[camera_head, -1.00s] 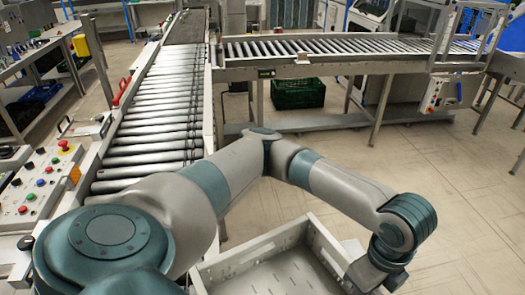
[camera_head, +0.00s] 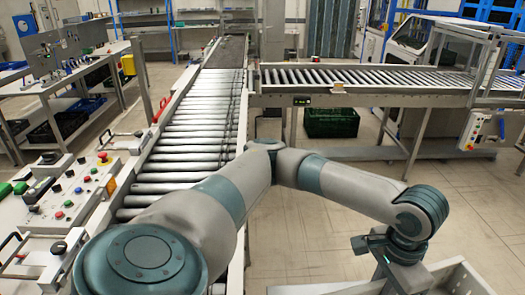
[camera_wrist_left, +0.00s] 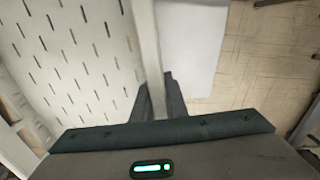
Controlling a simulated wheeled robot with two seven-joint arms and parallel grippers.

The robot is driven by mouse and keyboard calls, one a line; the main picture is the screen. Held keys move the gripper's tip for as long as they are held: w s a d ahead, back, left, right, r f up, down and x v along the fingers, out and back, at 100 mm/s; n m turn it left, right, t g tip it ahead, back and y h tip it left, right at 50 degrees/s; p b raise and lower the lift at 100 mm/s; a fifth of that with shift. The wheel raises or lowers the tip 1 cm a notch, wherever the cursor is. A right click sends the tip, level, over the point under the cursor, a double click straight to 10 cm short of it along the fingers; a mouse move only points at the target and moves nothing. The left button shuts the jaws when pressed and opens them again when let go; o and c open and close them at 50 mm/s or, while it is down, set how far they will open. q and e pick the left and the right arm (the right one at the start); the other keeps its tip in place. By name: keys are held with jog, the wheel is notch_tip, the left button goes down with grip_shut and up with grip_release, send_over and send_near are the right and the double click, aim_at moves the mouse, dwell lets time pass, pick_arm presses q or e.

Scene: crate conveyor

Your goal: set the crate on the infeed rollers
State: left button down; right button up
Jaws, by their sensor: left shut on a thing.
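The pale grey crate (camera_head: 445,275) shows only as part of its rim at the bottom right of the head view; the rest is cut off by the frame. In the left wrist view its wall (camera_wrist_left: 146,35) runs up between my fingers, with the slotted floor on the left. My left gripper (camera_wrist_left: 160,92) is shut on this wall. In the head view my left gripper (camera_head: 397,272) is at the lower right. The infeed rollers (camera_head: 195,130) form the long lane left of centre, bare along their visible length. My arm covers their near end. My right gripper is not in view.
A second roller conveyor (camera_head: 380,76) crosses at the back right, with a green crate (camera_head: 331,122) beneath it. A control panel with buttons (camera_head: 75,185) stands left of the rollers. Open tiled floor (camera_head: 330,230) lies to the right.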

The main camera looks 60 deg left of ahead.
pick_arm(q)
jog(key=n, duration=0.1)
jog(key=a+n, duration=0.1)
jog(key=r+n, duration=0.1)
jog(key=n, duration=0.1)
jog(key=shift+w+a, duration=0.35)
